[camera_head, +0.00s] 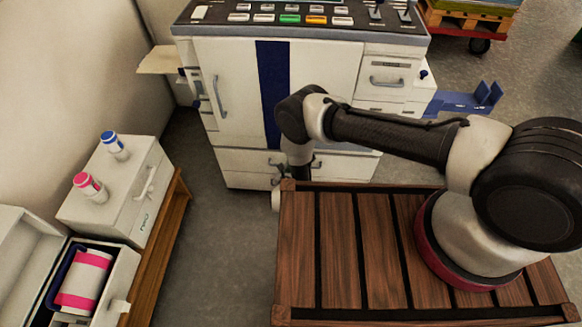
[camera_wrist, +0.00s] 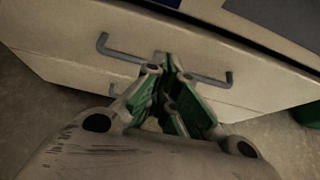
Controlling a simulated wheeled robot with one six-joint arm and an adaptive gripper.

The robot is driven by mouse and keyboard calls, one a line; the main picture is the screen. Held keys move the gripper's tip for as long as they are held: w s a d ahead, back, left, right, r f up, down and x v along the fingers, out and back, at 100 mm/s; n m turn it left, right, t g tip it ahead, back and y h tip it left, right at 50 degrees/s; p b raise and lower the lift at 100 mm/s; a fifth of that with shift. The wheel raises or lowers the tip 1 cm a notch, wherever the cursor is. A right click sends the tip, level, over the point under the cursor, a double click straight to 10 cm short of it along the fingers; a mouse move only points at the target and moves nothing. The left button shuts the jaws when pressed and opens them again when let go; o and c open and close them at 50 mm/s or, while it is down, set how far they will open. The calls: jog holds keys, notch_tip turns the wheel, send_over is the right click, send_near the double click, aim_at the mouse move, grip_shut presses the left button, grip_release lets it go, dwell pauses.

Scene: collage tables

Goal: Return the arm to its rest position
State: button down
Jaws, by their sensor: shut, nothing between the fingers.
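My gripper (camera_wrist: 172,68) shows in the wrist view with its green-padded fingers drawn together at the tips, shut and empty. Behind the fingertips is a pale drawer front (camera_wrist: 60,72) with grey bar handles; I cannot tell how far the fingers are from it. In the head view my arm reaches left from its base over the slatted wooden platform, and its wrist hangs down past the far left corner, in front of the white machine (camera_head: 226,160).
The slatted wooden platform (camera_head: 338,240) lies under my arm. A white box (camera_head: 135,190) with a blue-capped bottle (camera_head: 115,146) and a pink-capped bottle (camera_head: 90,187) stands at left. An open container (camera_head: 118,290) holds a pink-banded roll (camera_head: 84,280). Grey floor (camera_head: 215,240) is clear between.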

jog(key=v, duration=0.8)
jog(key=d+m+h, duration=0.2)
jog(key=d+h, duration=0.2)
jog(key=d, duration=0.5)
jog(key=d+r+m+g+h, duration=0.2)
jog(key=d+r+m+g, duration=0.25)
jog(key=r, duration=0.75)
jog(key=d+r+m+g+h, duration=0.3)
jog(key=d+r+m, duration=0.3)
jog(key=r, duration=0.5)
jog(key=d+r+m+g+h, duration=0.2)
jog(key=d+r+m+g, duration=0.3)
jog(key=r, duration=0.7)
jog(key=s+d+r+m+t+y, duration=0.1)
jog(key=s+d+r+m+y, duration=0.2)
jog(key=r, duration=0.8)
jog(key=s+d+r+m+t+y, duration=0.2)
jog(key=s+d+r+m+y, duration=0.2)
jog(key=s+d+r+m, duration=0.3)
jog(key=s+d+r+m+t+y, duration=0.2)
jog(key=s+d+r+m+y, duration=0.2)
jog(key=r, duration=1.2)
jog(key=s+d+m, duration=0.2)
jog(key=s+m, duration=0.2)
jog(key=s, duration=0.1)
jog(key=shift+s+r, duration=0.35)
jog(key=shift+r, duration=0.05)
